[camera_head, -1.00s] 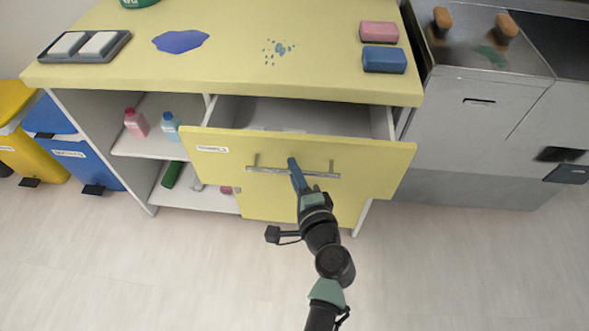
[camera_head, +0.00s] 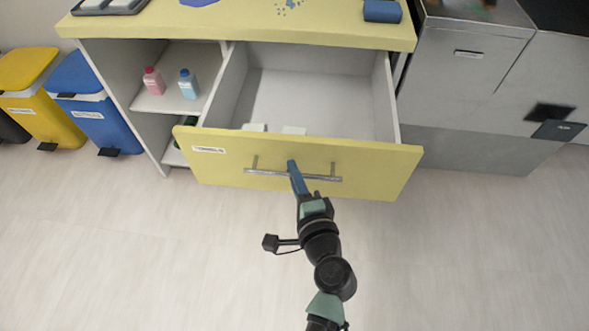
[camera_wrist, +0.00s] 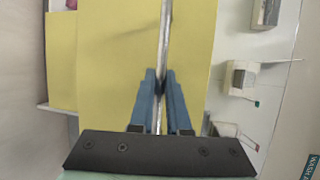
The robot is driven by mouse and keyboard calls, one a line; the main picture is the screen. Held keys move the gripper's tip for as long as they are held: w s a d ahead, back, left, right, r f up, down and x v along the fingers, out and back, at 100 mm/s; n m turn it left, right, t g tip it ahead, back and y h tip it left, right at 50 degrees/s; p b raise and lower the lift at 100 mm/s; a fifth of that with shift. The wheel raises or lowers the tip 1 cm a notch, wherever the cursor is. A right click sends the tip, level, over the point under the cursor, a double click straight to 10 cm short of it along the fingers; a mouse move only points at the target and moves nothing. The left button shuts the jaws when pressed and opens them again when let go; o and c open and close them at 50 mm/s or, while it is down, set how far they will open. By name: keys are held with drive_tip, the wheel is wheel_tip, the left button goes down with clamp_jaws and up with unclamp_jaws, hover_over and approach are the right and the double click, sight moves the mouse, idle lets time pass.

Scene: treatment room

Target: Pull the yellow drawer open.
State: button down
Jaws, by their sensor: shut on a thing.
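The yellow drawer (camera_head: 378,167) stands well out from the cabinet under the yellow counter. Its inside is visible, with small white items (camera_head: 293,131) near the front panel. A metal bar handle (camera_head: 262,172) runs across the front. My gripper (camera_head: 292,168) is at about the middle of this handle with its blue fingers around it. In the wrist view, the fingers (camera_wrist: 160,85) are closed on the handle bar (camera_wrist: 165,40), and the yellow panel lies behind them.
Left of the drawer, open shelves hold a pink bottle (camera_head: 154,80) and a blue bottle (camera_head: 188,84). Blue (camera_head: 98,120) and yellow (camera_head: 52,115) bins stand at the far left. A metal cabinet (camera_head: 465,70) stands at the right. The floor in front is clear.

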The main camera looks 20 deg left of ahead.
drive_tip(key=shift+s, duration=0.15)
drive_tip(key=c, duration=0.9)
unclamp_jaws()
drive_tip(key=v, duration=1.3)
